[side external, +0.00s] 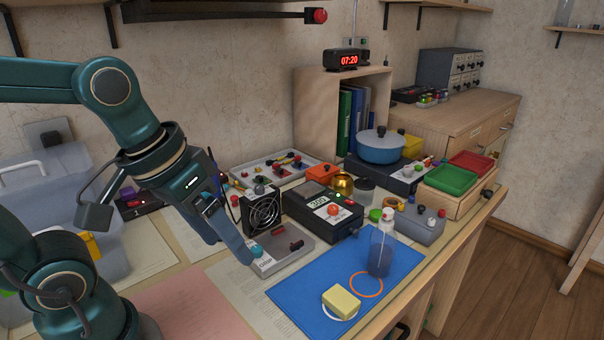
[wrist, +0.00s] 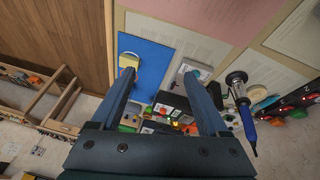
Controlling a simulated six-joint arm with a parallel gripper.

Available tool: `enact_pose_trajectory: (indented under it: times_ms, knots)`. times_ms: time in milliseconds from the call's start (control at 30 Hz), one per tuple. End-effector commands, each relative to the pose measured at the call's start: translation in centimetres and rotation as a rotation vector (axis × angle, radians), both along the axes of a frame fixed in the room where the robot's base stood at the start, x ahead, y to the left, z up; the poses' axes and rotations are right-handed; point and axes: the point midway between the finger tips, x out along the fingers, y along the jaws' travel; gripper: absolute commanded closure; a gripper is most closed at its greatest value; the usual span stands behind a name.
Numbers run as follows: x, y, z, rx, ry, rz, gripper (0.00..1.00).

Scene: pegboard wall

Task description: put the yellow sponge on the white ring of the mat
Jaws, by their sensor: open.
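The yellow sponge (side external: 341,301) lies flat on the blue mat (side external: 303,289), over the white ring (side external: 327,312). Part of the ring shows around the sponge's edge, and the sponge covers the rest. The sponge also shows in the wrist view (wrist: 128,61), near the left fingertip in the picture but apart from it. My gripper (side external: 230,250) is open and empty, left of the mat in the side view, by a grey device plate. In the wrist view my gripper (wrist: 158,74) has its two fingers wide apart with nothing between them.
A clear blue-tinted bottle (side external: 381,252) stands on the mat beside an orange ring (side external: 366,284). A black meter box (side external: 322,210), a fan (side external: 261,212) and a grey parts box (side external: 420,224) stand behind the mat. Papers cover the bench to the left.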

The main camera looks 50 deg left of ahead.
Motion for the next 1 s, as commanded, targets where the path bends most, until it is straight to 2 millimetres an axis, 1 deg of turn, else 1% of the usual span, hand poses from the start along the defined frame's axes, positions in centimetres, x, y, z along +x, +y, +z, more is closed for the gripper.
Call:
enact_pose_trajectory:
  times_ms: [33, 100, 267, 1000]
  knots:
    - [-0.6, 0.1, 0.0, 0.040, -0.042, -0.052, 0.22]
    - [-1.1, 0.3, -0.1, 0.083, -0.082, -0.106, 0.22]
    - [-1.6, 0.6, -0.3, 0.136, -0.126, -0.167, 0.22]
    - [-1.6, 0.6, -0.3, 0.138, -0.127, -0.169, 0.22]
